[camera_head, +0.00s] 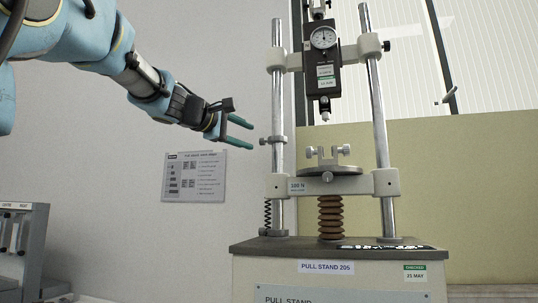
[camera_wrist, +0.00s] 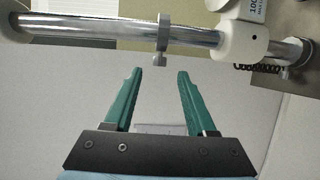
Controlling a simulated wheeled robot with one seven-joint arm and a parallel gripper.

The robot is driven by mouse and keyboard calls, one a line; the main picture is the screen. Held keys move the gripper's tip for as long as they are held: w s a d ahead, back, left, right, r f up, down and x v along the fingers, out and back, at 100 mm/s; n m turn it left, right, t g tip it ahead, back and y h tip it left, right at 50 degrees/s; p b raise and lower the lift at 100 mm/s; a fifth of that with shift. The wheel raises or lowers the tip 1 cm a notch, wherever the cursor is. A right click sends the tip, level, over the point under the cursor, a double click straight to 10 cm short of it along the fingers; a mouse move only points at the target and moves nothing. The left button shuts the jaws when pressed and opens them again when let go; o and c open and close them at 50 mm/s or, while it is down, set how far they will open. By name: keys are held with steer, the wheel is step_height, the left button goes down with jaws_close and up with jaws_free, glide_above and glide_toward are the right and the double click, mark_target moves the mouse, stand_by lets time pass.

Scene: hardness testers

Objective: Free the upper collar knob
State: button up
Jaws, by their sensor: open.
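The upper collar (camera_head: 277,139) is a small metal ring around the left chrome post of the pull stand, with its knob (camera_head: 263,141) sticking out to the left. In the wrist view the collar (camera_wrist: 163,33) crosses the post, and its knob (camera_wrist: 159,60) points toward my fingers. My gripper (camera_head: 249,136) has teal fingers and is open and empty, just left of the knob. In the wrist view the knob lies in line with the gap between the fingertips (camera_wrist: 160,72). I cannot tell whether the tips reach around it.
A lower collar (camera_head: 274,232) sits at the post's foot. The crosshead (camera_head: 311,186) spans both posts below, and a dial gauge unit (camera_head: 323,70) hangs between them above. A notice (camera_head: 194,177) is on the wall.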

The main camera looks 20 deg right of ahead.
mark_target(265, 142)
steer(key=p+x, duration=0.3)
steer(key=x, duration=0.7)
steer(key=shift+d, duration=0.2)
jaws_close()
